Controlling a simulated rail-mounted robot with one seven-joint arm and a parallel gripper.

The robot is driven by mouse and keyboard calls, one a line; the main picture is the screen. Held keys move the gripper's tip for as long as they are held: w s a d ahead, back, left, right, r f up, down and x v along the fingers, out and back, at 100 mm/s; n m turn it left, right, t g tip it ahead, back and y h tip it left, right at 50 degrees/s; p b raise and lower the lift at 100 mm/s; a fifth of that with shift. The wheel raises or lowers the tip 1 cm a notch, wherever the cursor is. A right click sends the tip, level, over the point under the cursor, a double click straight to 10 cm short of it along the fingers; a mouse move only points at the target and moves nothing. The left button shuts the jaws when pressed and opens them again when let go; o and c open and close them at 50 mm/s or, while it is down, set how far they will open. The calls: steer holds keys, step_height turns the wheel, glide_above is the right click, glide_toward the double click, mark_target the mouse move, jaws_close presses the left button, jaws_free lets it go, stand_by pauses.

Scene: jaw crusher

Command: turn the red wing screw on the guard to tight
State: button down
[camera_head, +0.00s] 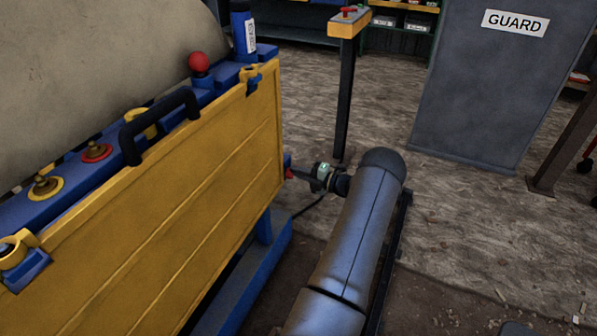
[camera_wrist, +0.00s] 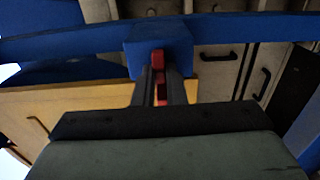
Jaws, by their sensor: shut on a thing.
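The red wing screw (camera_wrist: 158,60) sits at a blue block (camera_wrist: 182,42) in the wrist view, directly between my fingertips. My gripper (camera_wrist: 161,82) is shut on it, one dark finger on each side. In the head view my gripper (camera_head: 293,174) reaches from the right to the right end of the yellow panel (camera_head: 170,190). A small red part (camera_head: 288,168) shows there at the fingertips. The fingers hide much of the screw, and its tightness cannot be told.
A grey panel labelled GUARD (camera_head: 490,90) stands at the back right. A yellow-topped post (camera_head: 345,90) stands behind my arm. The floor at right is mostly clear.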

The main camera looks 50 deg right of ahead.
steer(key=shift+f, duration=0.1)
stand_by(0.3)
steer(key=c, duration=1.5)
jaws_free()
steer(key=v, duration=1.7)
steer(key=shift+s+b, duration=0.25)
steer(key=shift+b, duration=0.15)
steer(key=shift+w+a, duration=0.1)
